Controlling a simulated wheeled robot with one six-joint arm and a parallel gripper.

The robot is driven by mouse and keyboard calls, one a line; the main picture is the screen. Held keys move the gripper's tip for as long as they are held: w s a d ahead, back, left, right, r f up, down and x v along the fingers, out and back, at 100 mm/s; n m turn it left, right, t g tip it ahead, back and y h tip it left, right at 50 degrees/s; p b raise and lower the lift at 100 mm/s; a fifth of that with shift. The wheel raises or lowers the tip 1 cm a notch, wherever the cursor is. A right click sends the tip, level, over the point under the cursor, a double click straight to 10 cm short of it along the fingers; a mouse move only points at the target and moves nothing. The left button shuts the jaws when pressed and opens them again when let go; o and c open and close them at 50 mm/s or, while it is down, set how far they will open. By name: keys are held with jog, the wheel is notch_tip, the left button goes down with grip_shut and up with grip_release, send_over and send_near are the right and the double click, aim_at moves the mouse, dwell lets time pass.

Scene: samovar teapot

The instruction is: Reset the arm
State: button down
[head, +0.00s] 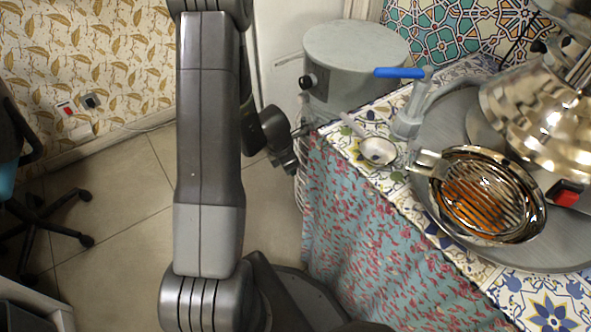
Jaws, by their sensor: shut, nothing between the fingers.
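My arm rises through the middle of the head view. My gripper (301,131) is small and partly hidden behind the wrist. It is shut and empty, close to the left edge of the tiled counter (553,310). A small metal ladle or spoon (378,151) lies on the counter just right of it, apart from it. Farther right, a shiny round vessel (487,196) with a ribbed top and amber tones sits on a grey round tray (447,125). The large shiny metal body of the samovar (540,115) stands behind it, cut off by the right edge.
A tap (410,105) with a blue lever stands by the tray. A grey cylindrical container (355,65) is behind the counter. A patterned cloth (370,235) hangs down its front. A dark office chair (30,185) is at left. The tiled floor (110,195) between is clear.

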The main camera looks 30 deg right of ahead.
jog(key=p+v, duration=0.1)
jog(key=v, duration=0.1)
jog(key=shift+r, duration=0.3)
jog(key=s+d+f+b, duration=0.1)
jog(key=d+f+b, duration=0.5)
jog(key=f, duration=0.3)
jog(key=shift+f, duration=0.35)
jog(key=shift+d, duration=0.1)
dwell(0.4)
